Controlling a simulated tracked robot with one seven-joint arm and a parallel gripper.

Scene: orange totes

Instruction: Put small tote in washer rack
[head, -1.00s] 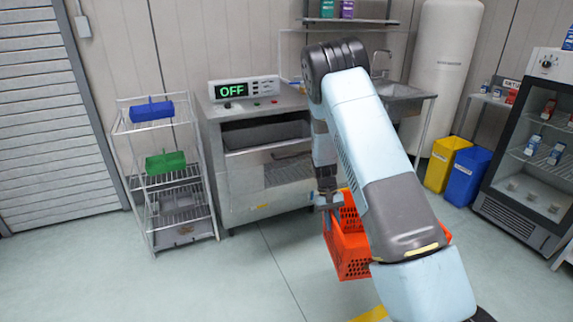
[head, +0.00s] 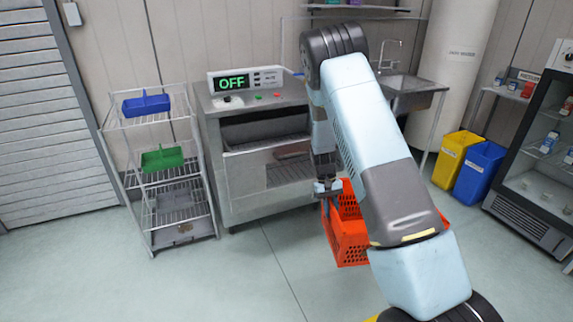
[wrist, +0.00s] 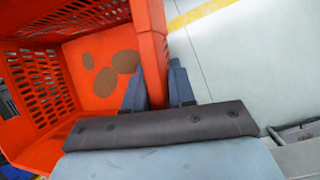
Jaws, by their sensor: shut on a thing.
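An orange tote (head: 347,232) with slotted walls hangs in front of the washer, partly hidden behind my arm in the head view. My gripper (head: 327,190) is shut on its near wall at the rim. In the wrist view the gripper fingers (wrist: 159,88) stand on either side of the tote's wall, and the tote (wrist: 100,60) shows brown patches on its inside floor. The washer (head: 262,150) has a display reading OFF, and its front is open below the hood. A rack surface (head: 290,172) shows inside the opening.
A wire shelf (head: 160,180) with a blue scoop (head: 146,104) and a green scoop (head: 162,158) stands left of the washer. A sink (head: 408,92), yellow bin (head: 456,158), blue bin (head: 480,170) and glass-door fridge (head: 535,160) stand to the right. Floor in front is clear.

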